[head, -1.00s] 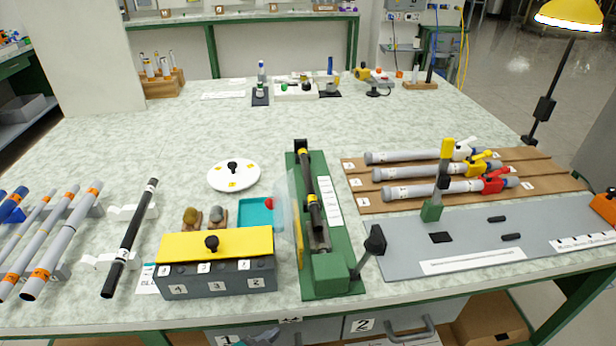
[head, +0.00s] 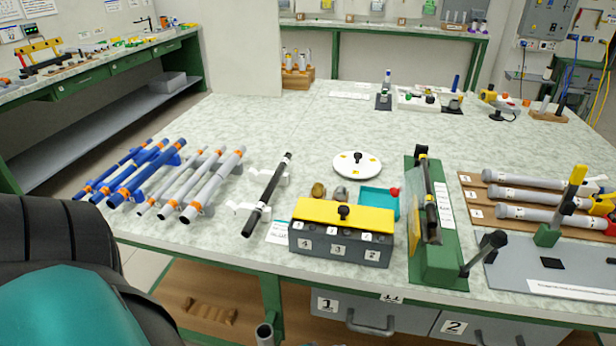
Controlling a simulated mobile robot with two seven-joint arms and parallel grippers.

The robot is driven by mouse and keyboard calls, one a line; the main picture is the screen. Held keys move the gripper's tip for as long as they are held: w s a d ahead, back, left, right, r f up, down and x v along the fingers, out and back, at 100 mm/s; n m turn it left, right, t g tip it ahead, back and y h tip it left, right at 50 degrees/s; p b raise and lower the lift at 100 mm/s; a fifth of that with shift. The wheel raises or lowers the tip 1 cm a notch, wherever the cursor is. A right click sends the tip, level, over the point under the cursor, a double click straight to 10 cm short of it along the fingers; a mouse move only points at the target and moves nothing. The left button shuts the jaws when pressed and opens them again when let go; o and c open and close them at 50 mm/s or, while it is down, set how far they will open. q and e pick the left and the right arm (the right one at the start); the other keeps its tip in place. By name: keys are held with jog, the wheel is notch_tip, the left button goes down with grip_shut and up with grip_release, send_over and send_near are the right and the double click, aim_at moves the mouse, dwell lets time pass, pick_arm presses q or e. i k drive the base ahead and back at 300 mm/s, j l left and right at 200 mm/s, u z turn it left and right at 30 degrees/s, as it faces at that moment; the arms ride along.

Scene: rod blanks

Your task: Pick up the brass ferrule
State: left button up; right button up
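No piece in view can be clearly made out as a brass ferrule. A small brass-coloured piece (head: 318,190) sits on the table behind the yellow-lidded box, with a similar grey piece (head: 340,193) just right of it. They are too small to tell their exact shape. Neither of my grippers is in view. A dark and teal rounded shape fills the bottom left corner, and I cannot tell whether it is part of my arm.
The box with numbered compartments (head: 341,247) has a yellow lid on it. A teal tray (head: 378,203), a white round plate (head: 357,167) and a green fixture (head: 440,265) stand around it. Blue and grey rods (head: 150,180) lie on the left; a black rod (head: 266,197) rests on white supports.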

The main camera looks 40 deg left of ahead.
aim_at(317, 191)
jog(key=i+u, duration=0.4)
jog(key=u, duration=2.45)
jog(key=k+l+u, duration=0.2)
jog(key=u, duration=0.15)
jog(key=k+l+u, duration=0.3)
jog(key=k+l, duration=0.3)
jog(key=k, duration=0.2)
jog(key=i+l, duration=0.1)
jog(key=i, duration=0.4)
